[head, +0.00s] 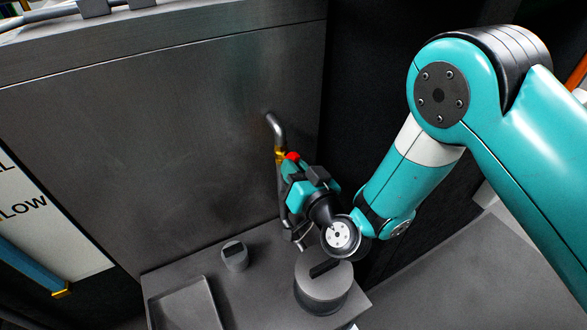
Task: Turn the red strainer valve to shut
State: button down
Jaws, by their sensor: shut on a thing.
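The red strainer valve (292,156) shows as a small red part beside a brass-coloured fitting (280,156) on a grey vertical pipe (282,188). The pipe comes out of the metal panel and bends downward. My gripper (293,166) is at the valve, its teal and black body just below and to the right of the red part. It is shut on the red valve. The fingertips and most of the valve handle are hidden behind the gripper body, so I cannot tell the handle's angle.
A large grey metal panel (150,140) stands behind the pipe. Below it, a grey ledge (270,270) carries a small knobbed cylinder (235,256), a larger slotted cylinder (323,287) close under my wrist, and a shallow tray (184,308). A lettered sign (45,225) is at left.

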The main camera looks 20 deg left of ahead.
jog(key=m, duration=0.4)
jog(key=shift+m+b, duration=0.35)
jog(key=shift+m, duration=0.05)
jog(key=m, duration=0.4)
jog(key=shift+m+b, duration=0.3)
jog(key=shift+b, duration=0.05)
jog(key=m, duration=0.3)
jog(key=shift+f+m, duration=0.1)
jog(key=shift+m, duration=0.3)
jog(key=c, duration=1)
grip_release()
